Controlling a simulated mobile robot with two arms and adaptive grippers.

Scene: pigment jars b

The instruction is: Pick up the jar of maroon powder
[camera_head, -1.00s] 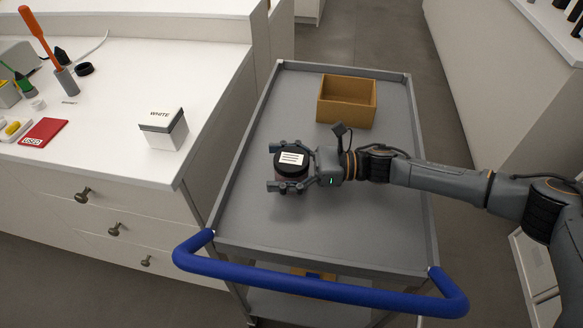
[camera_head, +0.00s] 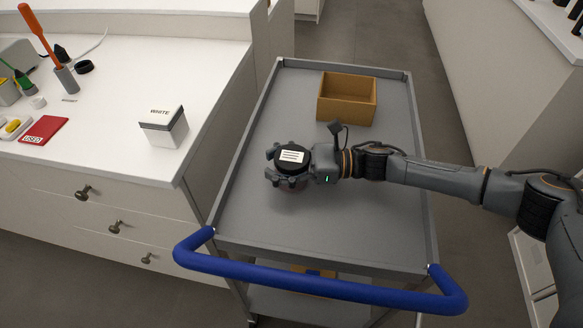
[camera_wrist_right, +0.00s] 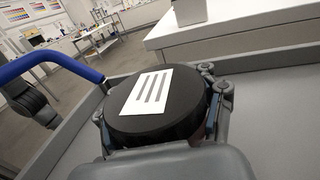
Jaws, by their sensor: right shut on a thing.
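The jar (camera_head: 291,158) has a black lid with a white label with dark lines. It is upright over the grey cart, left of the cart's middle. My right gripper (camera_head: 279,166) is shut around the jar from the right, with its fingers on both sides. In the right wrist view the lid (camera_wrist_right: 160,105) fills the middle, and the fingers (camera_wrist_right: 155,115) flank it. The jar's body is mostly hidden, so I cannot clearly see the powder colour. I cannot tell whether the jar's base touches the cart. My left gripper is not in view.
The grey cart (camera_head: 330,225) has raised rims and a blue handle (camera_head: 320,285) at the front. An open tan box (camera_head: 347,98) stands at its back. A white counter (camera_head: 110,100) at left holds a WHITE-labelled box (camera_head: 163,128). The cart's front is clear.

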